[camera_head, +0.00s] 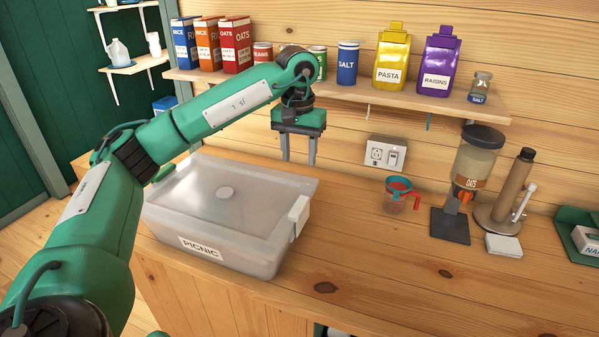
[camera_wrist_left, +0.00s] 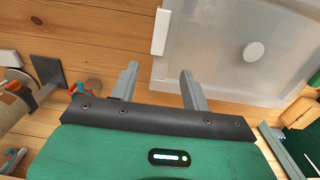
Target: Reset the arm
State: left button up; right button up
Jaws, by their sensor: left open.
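My left arm (camera_head: 100,225) comes in from the left and bends down over the wooden counter (camera_head: 370,270). Its gripper (camera_head: 298,162) points down behind the right back corner of a lidded, translucent box labelled PICNIC (camera_head: 270,262). The gripper is open, with nothing between its fingers. My right gripper is in neither view.
A measuring cup (camera_head: 398,195) and an oats dispenser (camera_head: 473,168) stand at right. The counter's front middle is clear.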

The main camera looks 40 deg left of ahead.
pick_arm(q)
jog(key=shift+r, duration=0.3)
